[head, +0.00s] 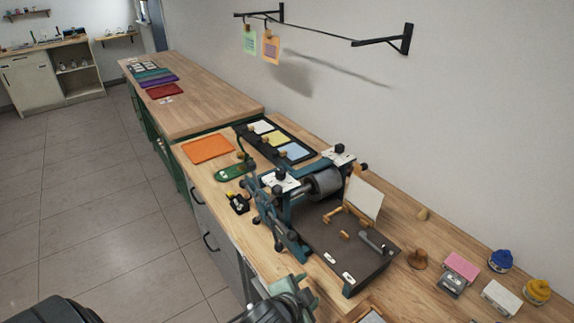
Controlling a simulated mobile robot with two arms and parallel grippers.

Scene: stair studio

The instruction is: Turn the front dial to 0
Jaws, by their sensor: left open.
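A blue-green roller press (262,208) stands on the wooden bench, with a grey roller (324,184) across it. Two white dial plates sit on top of its uprights: the front dial (281,180) on the near-left side and the back dial (339,156) toward the wall. Their markings are too small to read. My left gripper (297,290) is at the bottom of the view, open and below the press in the picture, apart from the front dial. My right gripper is not in view.
The dark press bed (335,240) extends right, with a small easel and white card (363,198) by it. An orange sheet (208,149), a green tool (234,171) and a black tray (272,142) lie beyond. Ink jars (500,260) stand at right.

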